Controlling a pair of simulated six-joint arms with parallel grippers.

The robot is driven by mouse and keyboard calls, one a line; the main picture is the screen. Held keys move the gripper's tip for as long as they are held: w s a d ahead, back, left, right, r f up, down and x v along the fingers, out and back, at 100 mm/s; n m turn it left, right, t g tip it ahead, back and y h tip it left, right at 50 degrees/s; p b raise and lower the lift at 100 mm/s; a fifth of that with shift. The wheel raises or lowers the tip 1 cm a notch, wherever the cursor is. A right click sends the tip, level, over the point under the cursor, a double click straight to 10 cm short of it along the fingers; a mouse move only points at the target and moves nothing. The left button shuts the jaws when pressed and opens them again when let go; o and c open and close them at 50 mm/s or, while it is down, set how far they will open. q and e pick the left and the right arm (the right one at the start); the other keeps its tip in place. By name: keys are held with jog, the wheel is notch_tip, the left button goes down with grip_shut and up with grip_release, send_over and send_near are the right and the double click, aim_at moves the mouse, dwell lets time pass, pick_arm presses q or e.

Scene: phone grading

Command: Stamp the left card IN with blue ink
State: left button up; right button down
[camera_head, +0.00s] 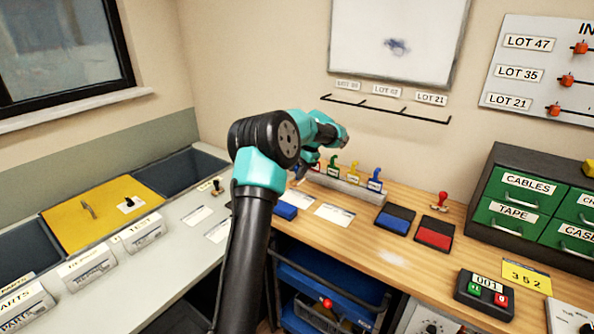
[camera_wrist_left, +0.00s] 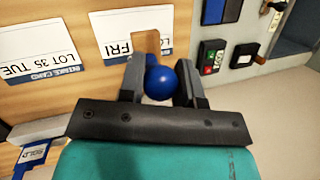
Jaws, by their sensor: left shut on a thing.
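My left gripper (camera_wrist_left: 160,78) is shut on a blue round-knobbed stamp (camera_wrist_left: 160,82). In the head view the arm hides most of this gripper (camera_head: 302,170), near the back left of the wooden desk. The left card (camera_head: 300,199) is white and lies flat; in the wrist view it reads FRI (camera_wrist_left: 112,24), just beyond the stamp. I cannot tell whether the stamp touches it. The other card (camera_head: 334,215) reads LOT 35 TUE (camera_wrist_left: 38,52). The blue-black ink pad (camera_head: 394,219) lies right of the cards. My right gripper is out of view.
A red pad (camera_head: 435,234) and red stamp (camera_head: 441,201) are at right. Green drawers (camera_head: 520,190) stand far right.

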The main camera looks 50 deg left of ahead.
aim_at(297, 183)
pick_arm(q)
jog(key=shift+f, duration=0.1)
jog(key=shift+f, duration=2.9)
jog(key=shift+f, duration=0.6)
jog(key=shift+r, duration=3.6)
jog(key=shift+d, duration=0.1)
